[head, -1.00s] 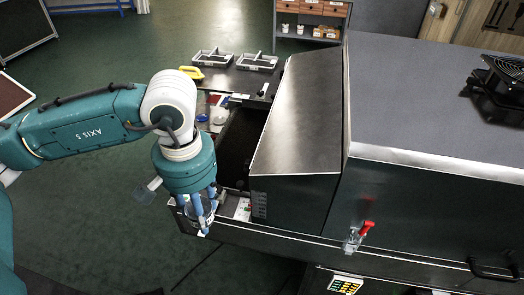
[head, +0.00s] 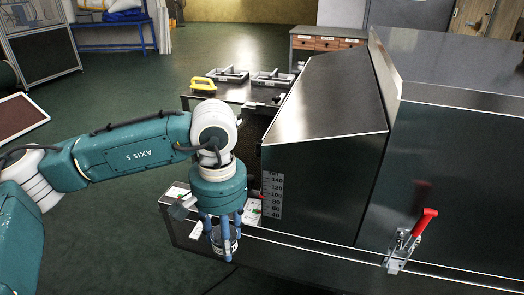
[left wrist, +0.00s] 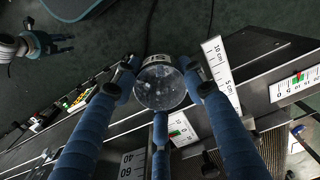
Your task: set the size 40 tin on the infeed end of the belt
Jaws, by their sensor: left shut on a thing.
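My left gripper (head: 221,236) points down and is shut on a small round tin (head: 223,247) with a pale label too small to read. In the left wrist view the tin's round, shiny end (left wrist: 160,88) sits between the blue fingers. The tin hangs at the near side of the machine, by the low front rail and left of the sloped hood. The belt at the hood's mouth is mostly hidden behind my arm; a brownish strip (left wrist: 272,150) at the lower right of the wrist view may be part of it. A teal gripper (left wrist: 58,44), likely my right, shows far off there.
The dark metal hood (head: 325,110) carries a number scale (head: 272,195) at its lower left corner. A red-handled clamp (head: 410,240) stands on the front right. A table with grey trays (head: 272,79) and a yellow-handled item (head: 204,84) lies behind. Green floor is open at left.

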